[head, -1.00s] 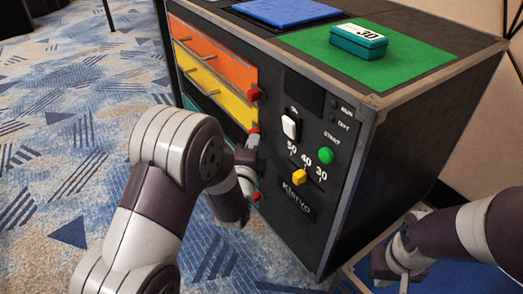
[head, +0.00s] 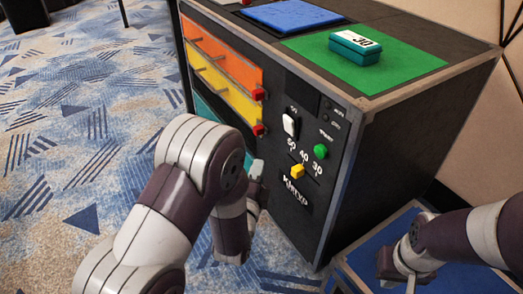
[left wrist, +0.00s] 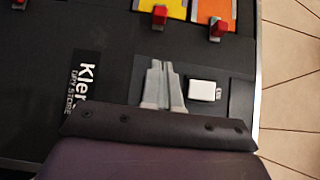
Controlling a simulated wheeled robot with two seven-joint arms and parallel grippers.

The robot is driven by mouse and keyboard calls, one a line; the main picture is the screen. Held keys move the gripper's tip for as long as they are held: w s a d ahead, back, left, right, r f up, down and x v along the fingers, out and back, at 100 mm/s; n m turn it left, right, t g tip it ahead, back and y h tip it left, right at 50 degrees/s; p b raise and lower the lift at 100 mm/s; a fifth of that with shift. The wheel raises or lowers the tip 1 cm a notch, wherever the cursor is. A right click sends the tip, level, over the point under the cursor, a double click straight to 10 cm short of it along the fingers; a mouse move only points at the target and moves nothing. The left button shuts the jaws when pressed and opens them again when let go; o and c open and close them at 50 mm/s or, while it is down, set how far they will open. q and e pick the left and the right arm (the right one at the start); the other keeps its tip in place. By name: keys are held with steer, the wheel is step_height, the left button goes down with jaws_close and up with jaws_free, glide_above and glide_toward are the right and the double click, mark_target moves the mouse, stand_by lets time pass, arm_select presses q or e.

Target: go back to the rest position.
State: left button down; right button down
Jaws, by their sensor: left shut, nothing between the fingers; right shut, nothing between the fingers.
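My left gripper (head: 257,170) is in front of the lower front of the black cabinet (head: 430,125), left of the Klervo label (head: 296,193). In the left wrist view its two fingers (left wrist: 158,68) lie together, shut and empty, over the dark front panel. I cannot tell whether they touch it. My right gripper (head: 410,284) is at the lower right, pointing down over a blue surface. It is shut, and I see nothing held in it.
The cabinet front has orange (head: 222,55) and yellow (head: 228,98) drawers, red knobs (head: 259,130), a white switch (head: 291,124), a green button (head: 320,151) and a yellow slider (head: 297,171). A teal box (head: 355,50) lies on the green mat (head: 420,65). Patterned floor (head: 80,120) is open at left.

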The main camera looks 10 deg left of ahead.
arm_select(q)
steer(key=shift+s, duration=0.9)
